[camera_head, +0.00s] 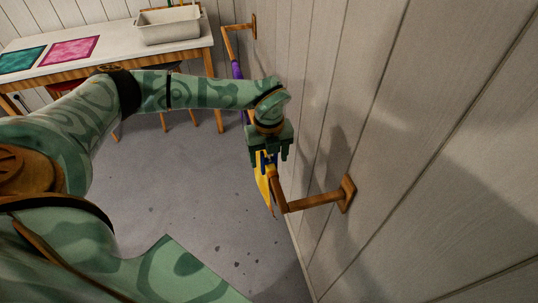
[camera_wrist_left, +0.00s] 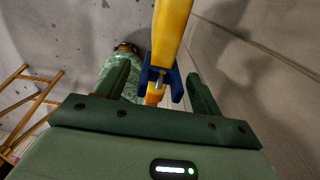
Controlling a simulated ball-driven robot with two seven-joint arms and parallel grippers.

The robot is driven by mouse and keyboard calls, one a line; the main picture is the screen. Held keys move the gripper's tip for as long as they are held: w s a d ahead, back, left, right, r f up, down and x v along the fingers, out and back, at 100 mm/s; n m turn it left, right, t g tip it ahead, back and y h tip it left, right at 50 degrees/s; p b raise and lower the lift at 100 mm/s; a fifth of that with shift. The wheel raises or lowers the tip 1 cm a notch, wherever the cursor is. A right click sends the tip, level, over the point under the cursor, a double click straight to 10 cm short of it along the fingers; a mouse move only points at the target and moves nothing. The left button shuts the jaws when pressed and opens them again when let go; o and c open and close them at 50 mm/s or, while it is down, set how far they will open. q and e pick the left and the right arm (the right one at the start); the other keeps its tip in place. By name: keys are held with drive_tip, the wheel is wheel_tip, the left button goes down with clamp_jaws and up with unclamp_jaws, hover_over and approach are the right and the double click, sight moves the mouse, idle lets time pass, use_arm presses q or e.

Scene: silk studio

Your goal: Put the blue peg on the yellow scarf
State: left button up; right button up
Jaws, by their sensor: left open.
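The yellow scarf (camera_head: 263,184) hangs over a wooden rail (camera_head: 278,190) near the wall. It shows as a yellow band in the left wrist view (camera_wrist_left: 172,30). The blue peg (camera_wrist_left: 176,82) sits across the band's near end, and its prongs appear to straddle the scarf and rail. In the head view only a bit of blue shows below my left gripper (camera_head: 269,158). That gripper is open and points down over the rail. In the left wrist view its fingers stand apart on both sides of the peg, with visible gaps. My right gripper is out of view.
The wall (camera_head: 400,150) runs close along the right. A table (camera_head: 118,48) at the back left holds a pale bin (camera_head: 170,27), a pink cloth (camera_head: 70,49) and a teal cloth (camera_head: 22,59). The floor between is clear.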

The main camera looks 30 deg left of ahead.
use_arm(q)
wheel_tip(320, 180, up, 16)
drive_tip(key=p, duration=0.3)
idle(0.4)
